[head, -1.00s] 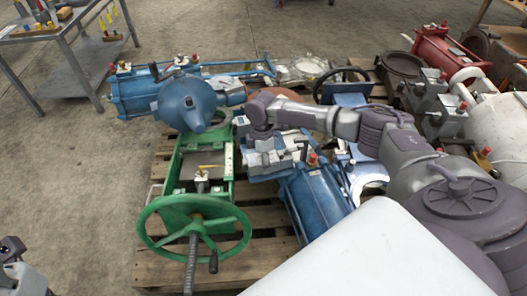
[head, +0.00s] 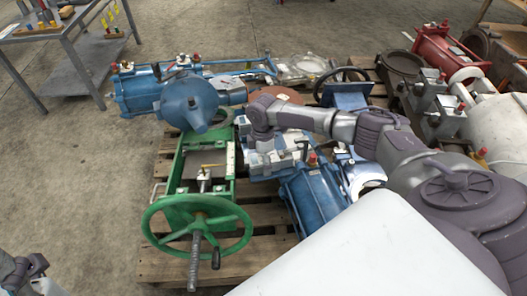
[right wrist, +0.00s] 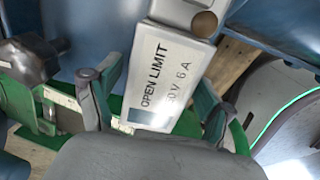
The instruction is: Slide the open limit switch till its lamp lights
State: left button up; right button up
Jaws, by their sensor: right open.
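The open limit switch (right wrist: 160,80) is a pale grey box lettered "OPEN LIMIT" in the right wrist view. A round brown spot (right wrist: 204,24) sits at its upper end and a blue-grey square (right wrist: 132,118) at its lower left; I cannot tell which is a lamp, and neither visibly glows. My right gripper (right wrist: 149,84) is open, its two fingers on either side of the box with gaps visible. In the head view my right gripper (head: 265,142) hangs over the grey and blue parts beside the green frame. My left gripper (head: 24,274) is partly visible at the bottom left corner.
A green frame with a handwheel (head: 158,238), a blue actuator (head: 190,98) and a blue cylinder (head: 313,198) crowd the wooden pallet (head: 262,257). Red and white units stand at right. A metal table (head: 62,30) is at upper left; the concrete floor at left is clear.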

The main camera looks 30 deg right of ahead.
jog(key=shift+r, duration=0.1)
notch_tip(320, 180, up, 12)
jog(key=w, duration=0.1)
jog(key=shift+d, duration=0.2)
